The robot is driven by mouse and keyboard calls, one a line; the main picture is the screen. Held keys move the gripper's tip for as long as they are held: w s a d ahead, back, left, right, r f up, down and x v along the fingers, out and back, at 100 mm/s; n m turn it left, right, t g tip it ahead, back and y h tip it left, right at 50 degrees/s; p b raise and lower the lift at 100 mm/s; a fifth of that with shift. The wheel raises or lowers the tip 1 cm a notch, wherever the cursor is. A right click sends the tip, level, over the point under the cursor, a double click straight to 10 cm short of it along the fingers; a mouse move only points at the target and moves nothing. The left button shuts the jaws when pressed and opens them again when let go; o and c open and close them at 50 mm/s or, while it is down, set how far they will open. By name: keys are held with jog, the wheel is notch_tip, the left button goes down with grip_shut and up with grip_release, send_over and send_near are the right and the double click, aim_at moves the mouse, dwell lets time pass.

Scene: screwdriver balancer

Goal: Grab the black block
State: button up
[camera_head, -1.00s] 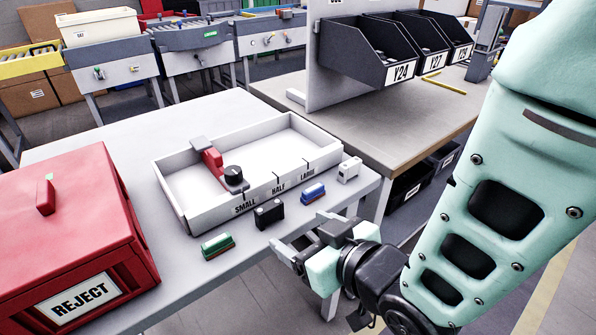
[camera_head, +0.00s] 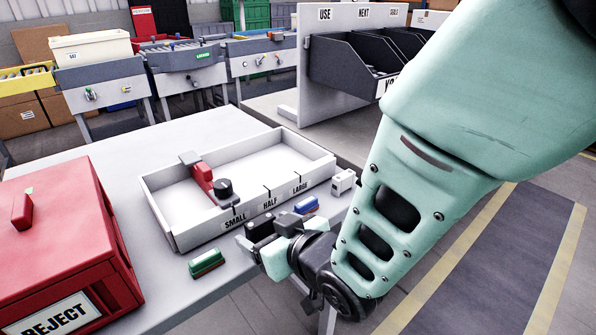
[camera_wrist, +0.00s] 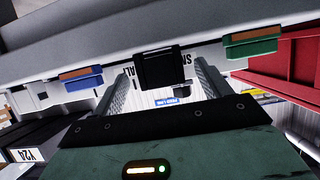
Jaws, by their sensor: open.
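The black block (camera_head: 259,229) stands on the table in front of the tray, near the word SMALL. In the wrist view the black block (camera_wrist: 157,68) is at the centre, between the tips of my two fingers. My gripper (camera_head: 257,240) is open at the table's front edge and partly hides the block in the head view. In the wrist view the fingers of my gripper (camera_wrist: 160,85) lie on either side of the block, with a gap showing along its sides. I cannot tell whether they touch it.
A green block (camera_head: 206,263) sits to the left, and a blue block (camera_head: 306,205) and a white block (camera_head: 343,182) to the right. Behind them is the white tray (camera_head: 160,215) with a red slider (camera_head: 202,175). A red REJECT box (camera_head: 75,240) stands at the left.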

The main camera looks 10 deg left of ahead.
aim_at(264, 227)
jog(key=shift+x, duration=1.9)
jog(key=shift+r, duration=0.1)
jog(key=c, duration=1)
jog(key=shift+c, duration=0.2)
jog(key=shift+r, duration=0.1)
